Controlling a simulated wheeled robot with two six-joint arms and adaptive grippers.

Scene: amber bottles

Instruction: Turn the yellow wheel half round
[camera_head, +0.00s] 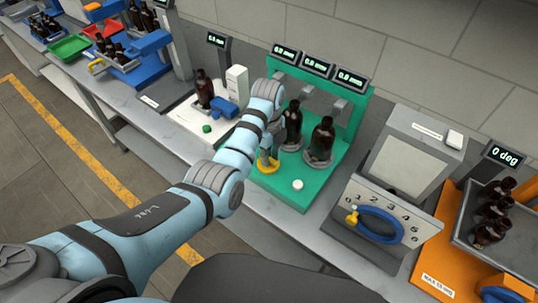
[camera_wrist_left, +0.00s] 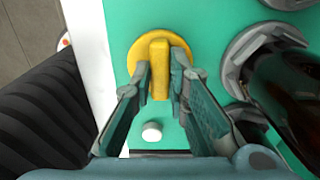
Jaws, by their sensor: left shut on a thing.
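The yellow wheel (camera_head: 268,165) lies on the green station near its left front edge. In the left wrist view the wheel (camera_wrist_left: 134,55) is a round disc with a raised bar across its middle. My left gripper (camera_wrist_left: 160,85) has its fingers on both sides of this bar and is shut on it. In the head view my left gripper (camera_head: 266,150) reaches down onto the wheel from above, and the arm hides part of it. My right gripper is not in view.
Amber bottles (camera_head: 322,138) stand in grey holders right of the wheel, under several displays. A white cap (camera_head: 297,185) lies on the green base (camera_head: 285,195) close to the gripper. A grey unit with a blue handle (camera_head: 380,224) stands further right.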

